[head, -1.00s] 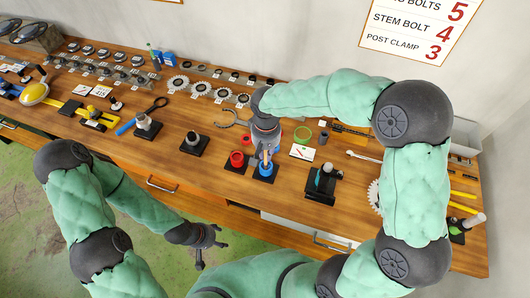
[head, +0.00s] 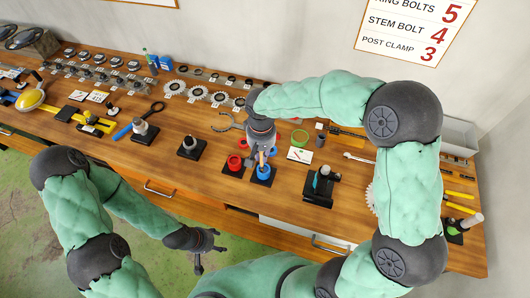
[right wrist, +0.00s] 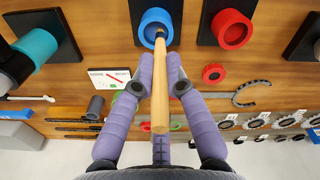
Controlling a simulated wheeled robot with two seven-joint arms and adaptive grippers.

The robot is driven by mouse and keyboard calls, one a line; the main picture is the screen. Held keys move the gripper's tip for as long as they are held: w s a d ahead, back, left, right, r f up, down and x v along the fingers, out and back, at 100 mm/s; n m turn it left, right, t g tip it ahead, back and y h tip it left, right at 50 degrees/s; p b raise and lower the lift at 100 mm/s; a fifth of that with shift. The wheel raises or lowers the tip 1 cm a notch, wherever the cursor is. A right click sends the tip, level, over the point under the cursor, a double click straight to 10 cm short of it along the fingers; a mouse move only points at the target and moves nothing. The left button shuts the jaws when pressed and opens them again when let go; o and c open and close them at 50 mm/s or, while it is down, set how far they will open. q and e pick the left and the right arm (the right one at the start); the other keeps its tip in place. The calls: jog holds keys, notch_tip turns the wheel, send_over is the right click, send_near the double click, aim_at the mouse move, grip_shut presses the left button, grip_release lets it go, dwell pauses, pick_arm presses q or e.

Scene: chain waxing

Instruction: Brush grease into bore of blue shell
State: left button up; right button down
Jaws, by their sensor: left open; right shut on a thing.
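The blue shell (head: 264,173) stands on a black square base on the bench, and it also shows at the top of the right wrist view (right wrist: 150,25). My right gripper (head: 262,148) is above it, shut on a brush with a wooden handle (right wrist: 160,90). The brush's far end points down at the mouth of the blue shell's bore; its bristles are hidden, and I cannot tell how deep they sit. My left gripper (head: 207,248) is open and empty, off the bench's front edge and far from the shell.
A red shell (head: 234,163) on its own black base stands close left of the blue one. A red ring (head: 243,144), a green ring (head: 300,137) and a card (head: 299,154) lie behind. A black fixture (head: 320,186) stands to the right. Bench front left of the shells is clear.

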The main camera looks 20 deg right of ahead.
jog(key=shift+a, duration=0.25)
jog(key=shift+s+d, duration=0.1)
jog(key=shift+s+d, duration=0.5)
jog(key=shift+d, duration=0.2)
dwell(0.4)
jog(key=shift+w+a, duration=0.35)
jog(key=shift+w, duration=0.55)
jog(key=shift+s, duration=0.15)
